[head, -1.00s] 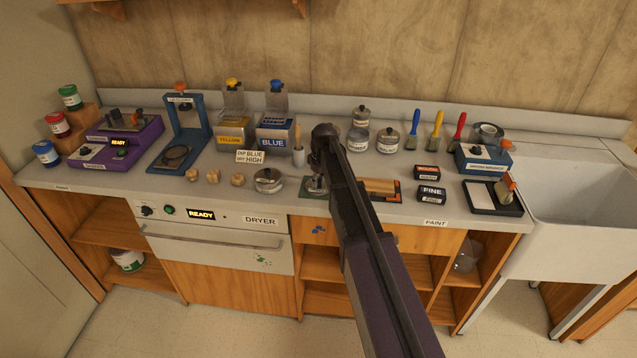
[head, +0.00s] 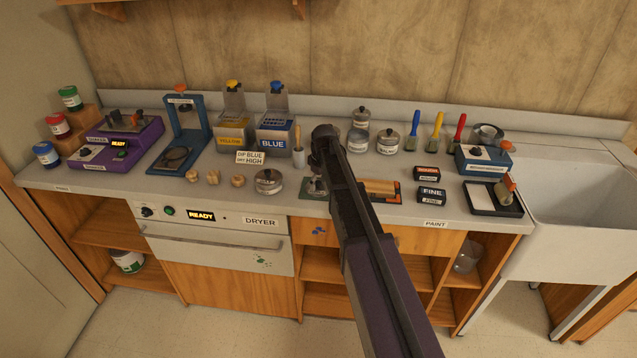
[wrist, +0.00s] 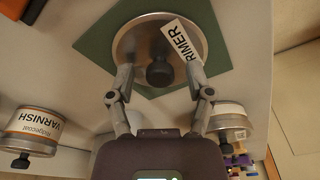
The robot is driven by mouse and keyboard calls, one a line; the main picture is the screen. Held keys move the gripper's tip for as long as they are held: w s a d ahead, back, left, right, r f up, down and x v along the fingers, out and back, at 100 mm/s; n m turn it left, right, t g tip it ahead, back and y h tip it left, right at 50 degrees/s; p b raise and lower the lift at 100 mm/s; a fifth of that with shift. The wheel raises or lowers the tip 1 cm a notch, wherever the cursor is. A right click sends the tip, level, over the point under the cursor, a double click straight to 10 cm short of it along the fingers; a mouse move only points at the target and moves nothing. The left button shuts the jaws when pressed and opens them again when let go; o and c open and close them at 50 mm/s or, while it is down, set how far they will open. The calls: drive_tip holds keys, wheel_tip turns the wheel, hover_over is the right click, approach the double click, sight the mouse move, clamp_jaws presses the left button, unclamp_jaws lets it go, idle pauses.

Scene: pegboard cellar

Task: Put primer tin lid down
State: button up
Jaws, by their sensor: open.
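The primer tin lid (wrist: 130,42) is a round silver disc with a black knob (wrist: 159,73), and it lies flat on a green mat (wrist: 92,28) in the wrist view. A white label reading PRIMER (wrist: 181,50) shows across one side of it. My gripper (wrist: 159,80) is open, with one finger on each side of the knob; I cannot tell whether they touch it. In the head view my gripper (head: 317,184) points down over the green mat at the counter's front, and my arm hides part of this area.
A varnish tin (wrist: 35,132) and another tin (wrist: 230,122) flank my gripper in the wrist view. In the head view a lidded tin (head: 268,181) stands left of my gripper. Tins (head: 387,143) stand behind, and sanding blocks (head: 430,194) lie right.

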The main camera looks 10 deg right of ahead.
sight(322, 189)
wheel_tip(322, 189, up, 12)
drive_tip(key=s+p, duration=0.1)
drive_tip(key=p, duration=1)
drive_tip(key=shift+d+p, duration=0.3)
drive_tip(key=shift+d, duration=0.15)
drive_tip(key=shift+s, duration=0.1)
drive_tip(key=s+m+g+h, duration=0.1)
drive_tip(key=s+m, duration=0.7)
drive_tip(key=s, duration=2)
drive_tip(key=shift+a, duration=0.35)
